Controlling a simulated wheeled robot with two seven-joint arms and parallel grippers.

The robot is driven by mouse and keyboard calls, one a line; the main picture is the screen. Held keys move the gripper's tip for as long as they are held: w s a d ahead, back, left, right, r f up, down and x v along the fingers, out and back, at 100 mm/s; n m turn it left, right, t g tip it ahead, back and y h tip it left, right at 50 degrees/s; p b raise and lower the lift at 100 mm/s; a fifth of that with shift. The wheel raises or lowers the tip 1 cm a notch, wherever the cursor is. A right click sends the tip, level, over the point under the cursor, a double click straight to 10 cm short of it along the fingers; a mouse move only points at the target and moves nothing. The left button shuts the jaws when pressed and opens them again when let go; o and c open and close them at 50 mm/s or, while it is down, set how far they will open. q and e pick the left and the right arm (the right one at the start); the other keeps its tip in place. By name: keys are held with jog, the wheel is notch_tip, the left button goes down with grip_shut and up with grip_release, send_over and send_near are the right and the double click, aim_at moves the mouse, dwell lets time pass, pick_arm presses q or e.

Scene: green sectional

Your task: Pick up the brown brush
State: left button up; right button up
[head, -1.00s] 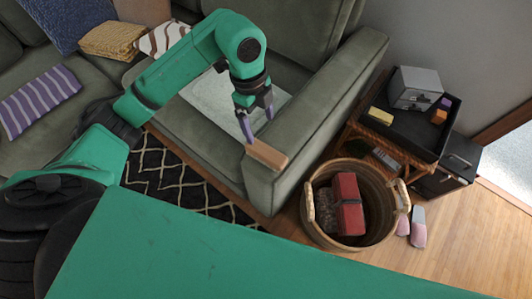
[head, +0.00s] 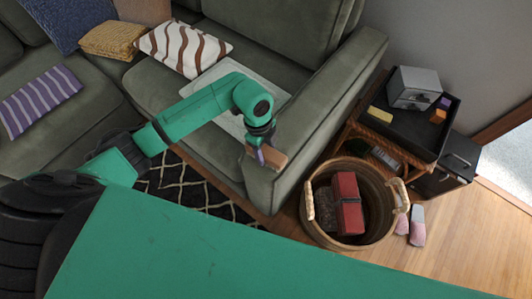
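The brown brush (head: 274,158) lies at the front end of the sofa's right armrest. It is a small tan-brown block. My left gripper (head: 263,150) is down at the brush, with one purple-tipped finger in front of its near side. The other finger is hidden, so I cannot tell whether the gripper is open around the brush or shut on it. My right gripper is not in view.
A wicker basket (head: 322,232) holding a red item (head: 347,204) stands right of the armrest (head: 318,122). A black tray (head: 408,130) with a grey box (head: 414,88) is farther right. Pink slippers (head: 417,228) lie on the wooden floor.

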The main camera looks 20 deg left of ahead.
aim_at(266, 151)
pick_arm(q)
grip_shut()
notch_tip(266, 151, up, 20)
jog(key=shift+p, duration=0.3)
